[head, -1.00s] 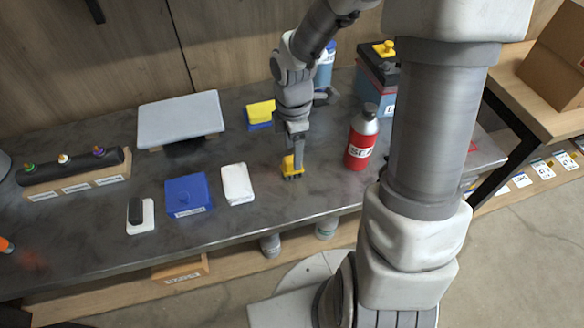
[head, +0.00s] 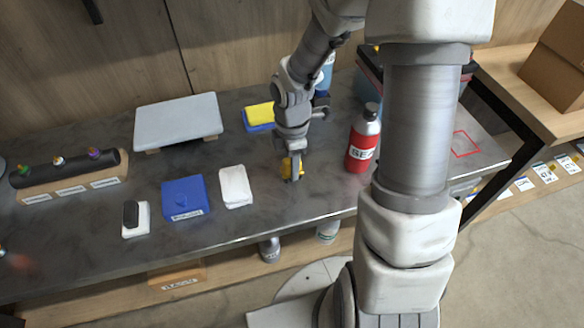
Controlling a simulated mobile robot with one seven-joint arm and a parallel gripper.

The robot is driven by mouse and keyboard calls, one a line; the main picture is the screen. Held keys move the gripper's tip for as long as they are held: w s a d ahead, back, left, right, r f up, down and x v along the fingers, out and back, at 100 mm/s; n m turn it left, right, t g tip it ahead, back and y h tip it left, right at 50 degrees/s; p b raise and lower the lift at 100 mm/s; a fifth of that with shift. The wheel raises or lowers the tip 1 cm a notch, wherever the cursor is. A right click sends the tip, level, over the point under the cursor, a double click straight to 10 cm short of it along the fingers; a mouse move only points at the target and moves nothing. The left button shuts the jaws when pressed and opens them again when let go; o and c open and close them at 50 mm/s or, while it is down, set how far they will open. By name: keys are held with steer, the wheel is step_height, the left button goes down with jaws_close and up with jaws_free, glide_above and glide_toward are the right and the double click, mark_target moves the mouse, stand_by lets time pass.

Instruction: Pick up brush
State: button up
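A red bottle (head: 363,140) stands close on the right. A white cloth (head: 236,187), a blue box (head: 185,197) and a dark-topped white block (head: 135,219) lie to the left. A yellow and blue sponge (head: 259,116) is behind. A red outlined square (head: 466,145) marks the right end.

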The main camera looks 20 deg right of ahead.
jaws_close()
steer(key=shift+r, duration=0.15)
steer(key=shift+r+p, duration=0.35)
steer(key=shift+r, duration=0.3)
step_height(320, 180, up, 3)
steer(key=shift+f+p, duration=0.1)
steer(key=shift+p, duration=0.5)
steer(key=s+d+r+p, duration=0.3)
steer(key=s+d+r, duration=0.2)
steer(key=d, duration=0.5)
steer(key=shift+s+r, duration=0.3)
steer(key=shift+r, duration=0.55)
steer(key=shift+d, duration=0.1)
